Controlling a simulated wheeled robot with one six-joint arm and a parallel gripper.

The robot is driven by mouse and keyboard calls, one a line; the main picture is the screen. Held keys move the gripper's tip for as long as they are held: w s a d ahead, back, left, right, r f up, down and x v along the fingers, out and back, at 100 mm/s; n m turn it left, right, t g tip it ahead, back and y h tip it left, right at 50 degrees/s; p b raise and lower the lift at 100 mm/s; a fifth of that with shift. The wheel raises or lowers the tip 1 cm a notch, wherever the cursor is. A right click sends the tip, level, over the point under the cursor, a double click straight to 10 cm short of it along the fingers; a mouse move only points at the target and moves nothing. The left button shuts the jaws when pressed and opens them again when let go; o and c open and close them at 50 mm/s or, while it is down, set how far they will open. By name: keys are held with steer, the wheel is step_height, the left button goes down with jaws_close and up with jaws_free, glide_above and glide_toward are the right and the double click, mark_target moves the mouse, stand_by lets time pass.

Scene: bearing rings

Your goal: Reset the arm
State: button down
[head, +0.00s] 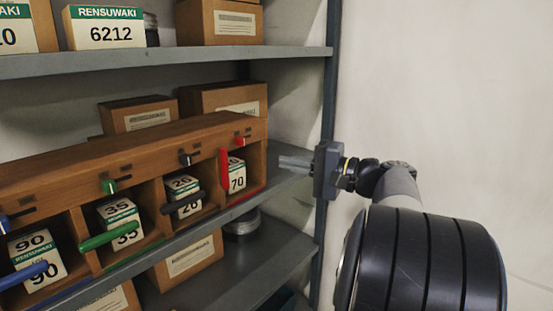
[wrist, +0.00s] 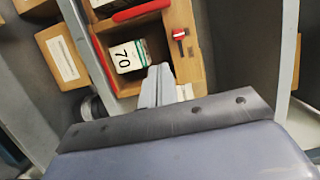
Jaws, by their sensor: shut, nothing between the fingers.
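My gripper (head: 296,163) is at the right end of the wooden compartment rack, a little in front of the shelf. Its fingers are together and empty, pointing left toward the rack's right end. In the wrist view, the fingers (wrist: 155,87) show beside the compartment that holds the white and green box marked 70 (wrist: 128,57). That box also shows in the head view (head: 237,176), in the rightmost compartment with a red bar (head: 224,169) upright at its left side. I cannot tell whether the fingers touch the rack.
The wooden rack (head: 120,149) holds boxes marked 90 (head: 30,243), 35 (head: 117,210) and 26 (head: 183,184), with blue, green and black bars. The grey upper shelf (head: 170,60) runs above, and a grey post (head: 328,120) stands close behind my gripper.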

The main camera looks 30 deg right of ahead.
steer(key=shift+s+d, duration=0.15)
steer(key=shift+s, duration=0.15)
steer(key=shift+w, duration=0.1)
